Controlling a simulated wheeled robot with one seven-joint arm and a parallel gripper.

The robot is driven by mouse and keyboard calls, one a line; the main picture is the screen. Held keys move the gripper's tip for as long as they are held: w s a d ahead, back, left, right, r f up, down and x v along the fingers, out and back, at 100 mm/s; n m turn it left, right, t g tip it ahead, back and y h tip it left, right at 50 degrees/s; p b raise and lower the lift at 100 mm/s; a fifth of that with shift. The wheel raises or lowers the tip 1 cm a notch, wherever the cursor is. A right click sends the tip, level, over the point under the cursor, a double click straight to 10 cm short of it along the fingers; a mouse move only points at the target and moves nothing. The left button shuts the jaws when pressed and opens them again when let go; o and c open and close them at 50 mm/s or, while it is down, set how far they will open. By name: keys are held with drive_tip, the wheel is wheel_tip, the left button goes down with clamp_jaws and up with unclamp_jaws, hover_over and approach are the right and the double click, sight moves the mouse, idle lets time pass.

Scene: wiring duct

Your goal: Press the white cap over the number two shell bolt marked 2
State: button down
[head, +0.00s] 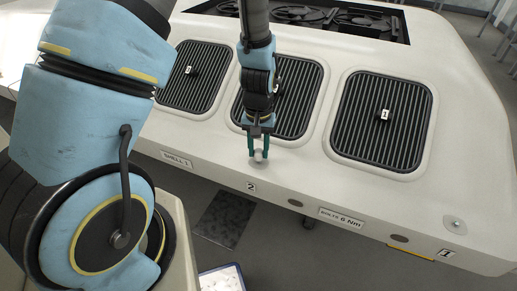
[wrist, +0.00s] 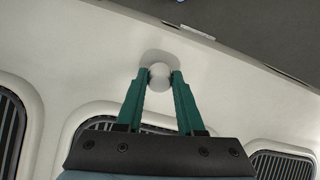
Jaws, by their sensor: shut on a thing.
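My gripper (head: 258,152) has green fingers closed on a small white cap (head: 258,156). The cap also shows between the fingertips in the wrist view (wrist: 159,75). The cap is at a shallow round recess (wrist: 158,58) near the front edge of the white shell (head: 310,175), just above the label marked 2 (head: 251,187). The number two bolt is hidden under the cap and fingers. I cannot tell whether the cap touches the bolt or is fully seated.
Dark ribbed grilles (head: 382,118) are set in the shell behind the gripper. A bare bolt (head: 456,224) sits in a recess at the right, by the label marked 1 (head: 445,254). A "BOLTS 6 Nm" label (head: 341,217) is on the front edge.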

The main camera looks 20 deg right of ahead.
sight(258, 151)
drive_tip(key=shift+f+b, duration=0.7)
drive_tip(key=shift+f, duration=0.3)
drive_tip(key=shift+c, duration=2.2)
unclamp_jaws()
drive_tip(key=shift+r, duration=0.1)
wheel_tip(258, 151, up, 11)
drive_tip(key=shift+f+b, duration=0.15)
drive_tip(key=shift+b, duration=0.2)
drive_tip(key=a+r+n, duration=0.2)
drive_tip(key=a+r, duration=0.2)
drive_tip(key=a, duration=0.8)
drive_tip(key=w+a+r+n+t, duration=0.1)
drive_tip(key=a+r, duration=0.3)
drive_tip(key=a, duration=0.9)
drive_tip(key=shift+w+r+n+t, duration=0.15)
drive_tip(key=shift+w+n+t, duration=0.15)
drive_tip(key=shift+n, duration=0.5)
